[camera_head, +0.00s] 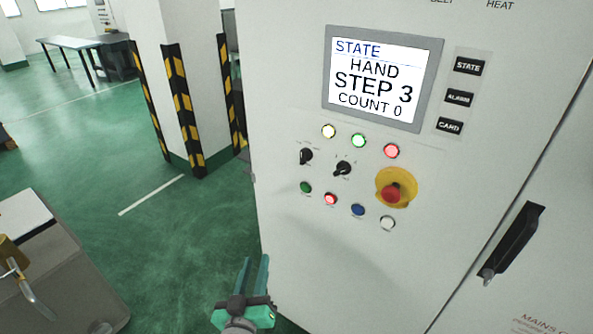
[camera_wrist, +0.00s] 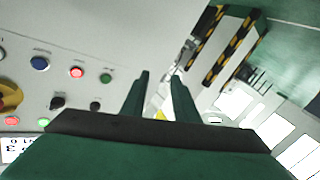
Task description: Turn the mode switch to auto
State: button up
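Two black rotary switches sit on the grey cabinet front: a left one (camera_head: 306,156) and a right one (camera_head: 342,168). Their labels are too small to read, so I cannot tell which is the mode switch. The wrist view shows them turned around, the left one (camera_wrist: 95,106) nearer my fingers and the right one (camera_wrist: 57,103) farther off. The screen (camera_head: 381,78) reads STATE, HAND, STEP 3, COUNT 0. My gripper (camera_head: 255,262) is below and left of the switches, by the cabinet's left edge. Its green fingers (camera_wrist: 160,78) stand apart with nothing between them.
Yellow, green and red lamps (camera_head: 358,140) are above the switches. Several push buttons (camera_head: 331,199) lie below. A red emergency stop (camera_head: 391,193) on a yellow plate is to the right. A door handle (camera_head: 512,243) sticks out farther right. A striped pillar (camera_head: 184,110) stands behind left.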

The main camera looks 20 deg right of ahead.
jog(key=w+d+r+m+g+h, duration=0.1)
jog(key=w+r+m+h, duration=0.1)
jog(key=r, duration=0.4)
jog(key=w+d+r+m+h, duration=0.2)
jog(key=r+m, duration=0.1)
jog(key=r, duration=0.4)
jog(key=m+g+h, duration=0.3)
jog(key=m+g, duration=0.1)
jog(key=m, duration=0.1)
send_near(301, 155)
jog(key=x, duration=0.8)
grip_shut()
